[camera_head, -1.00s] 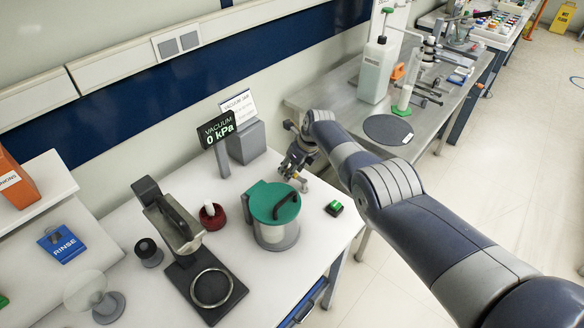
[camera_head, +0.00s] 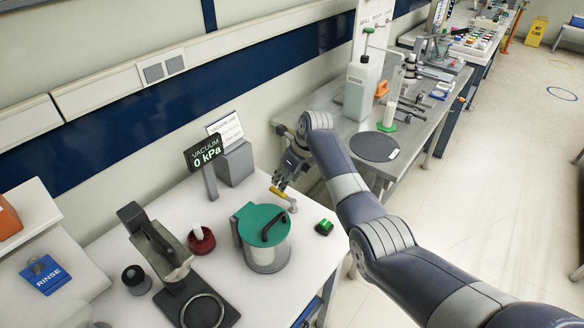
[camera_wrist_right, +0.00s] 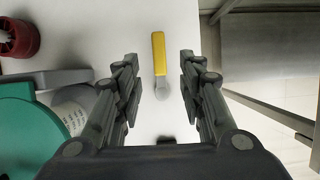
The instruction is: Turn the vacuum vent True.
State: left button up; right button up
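The vacuum vent shows as a yellow lever handle (camera_head: 280,192) on a small grey post, beside the green-lidded vacuum jar (camera_head: 263,236) on the white bench. In the right wrist view the yellow handle (camera_wrist_right: 159,53) lies between the two finger lines, with clear gaps on both sides. My right gripper (camera_wrist_right: 160,75) is open and empty. In the head view the right gripper (camera_head: 284,183) is just behind and above the handle, and I cannot tell any contact. The display (camera_head: 205,155) reads "VACUUM 0 kPa". My left gripper is not in view.
A small green button box (camera_head: 324,227) sits right of the jar near the bench edge. A grey box (camera_head: 236,164) with a sign stands behind. A red holder (camera_head: 201,240) and a black-based stand (camera_head: 165,255) are to the left. A steel table (camera_head: 330,118) lies beyond.

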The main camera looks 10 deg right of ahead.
jog(key=shift+v, duration=2.6)
